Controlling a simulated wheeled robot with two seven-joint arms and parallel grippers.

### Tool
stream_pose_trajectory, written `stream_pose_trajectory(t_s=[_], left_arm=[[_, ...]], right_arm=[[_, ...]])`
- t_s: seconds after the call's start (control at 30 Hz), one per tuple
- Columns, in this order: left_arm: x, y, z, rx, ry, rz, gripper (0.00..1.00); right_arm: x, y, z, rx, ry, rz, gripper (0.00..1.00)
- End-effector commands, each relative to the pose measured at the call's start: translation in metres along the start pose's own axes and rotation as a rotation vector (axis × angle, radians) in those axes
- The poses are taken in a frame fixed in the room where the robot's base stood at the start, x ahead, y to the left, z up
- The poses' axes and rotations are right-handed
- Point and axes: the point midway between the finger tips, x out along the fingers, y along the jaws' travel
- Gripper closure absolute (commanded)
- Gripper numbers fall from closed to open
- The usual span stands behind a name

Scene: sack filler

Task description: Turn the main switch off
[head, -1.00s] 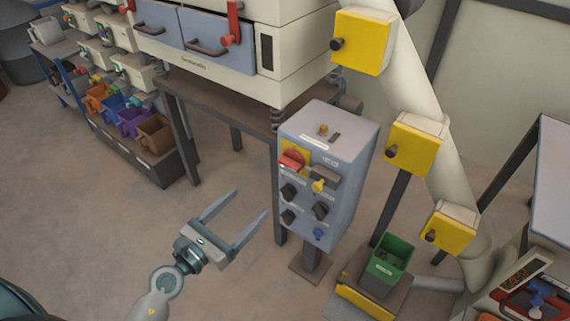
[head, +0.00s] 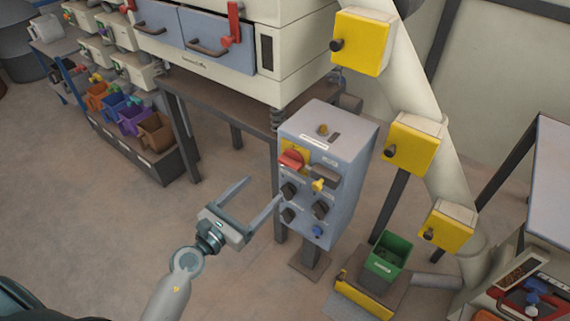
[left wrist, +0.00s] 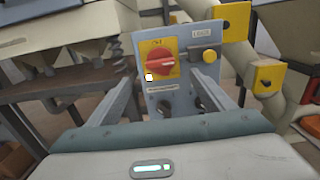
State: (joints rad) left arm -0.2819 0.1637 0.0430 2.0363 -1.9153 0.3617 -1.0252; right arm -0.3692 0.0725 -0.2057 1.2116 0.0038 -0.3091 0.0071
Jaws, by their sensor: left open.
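The main switch is a red rotary knob (head: 292,159) on a yellow plate, at the upper left of the grey control box's front. It also shows in the left wrist view (left wrist: 159,63), between and beyond my fingers, with the knob lying roughly sideways. The grey control box (head: 343,150) stands on a post and carries several black knobs, a yellow knob and a blue knob below the switch. My left gripper (head: 265,196) is open and empty, in front of the box, lower and left of the red knob. No contact with the knob shows. My right gripper is not in view.
A machine with blue drawers (head: 215,42) stands on a dark table behind the box. Yellow boxes (head: 411,149) line a slanted pipe at the right. A green bin (head: 388,257) stands right of the post. Coloured bins (head: 133,122) are at the left. Floor before the box is clear.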

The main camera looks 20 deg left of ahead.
Motion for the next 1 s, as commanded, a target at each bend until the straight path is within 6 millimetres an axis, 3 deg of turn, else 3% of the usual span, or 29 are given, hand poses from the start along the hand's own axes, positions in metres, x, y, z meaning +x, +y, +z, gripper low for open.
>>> stream_pose_trajectory(t_s=[0.4,0.6,1.0], left_arm=[[0.077,0.000,0.002,-0.001,-0.003,0.001,0.25],[0.105,0.000,0.001,-0.001,-0.002,0.001,0.25],[0.121,0.000,0.000,0.000,0.000,0.000,0.25]], right_arm=[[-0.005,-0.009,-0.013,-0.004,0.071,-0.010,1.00],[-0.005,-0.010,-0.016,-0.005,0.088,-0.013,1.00],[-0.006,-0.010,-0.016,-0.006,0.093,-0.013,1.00]])
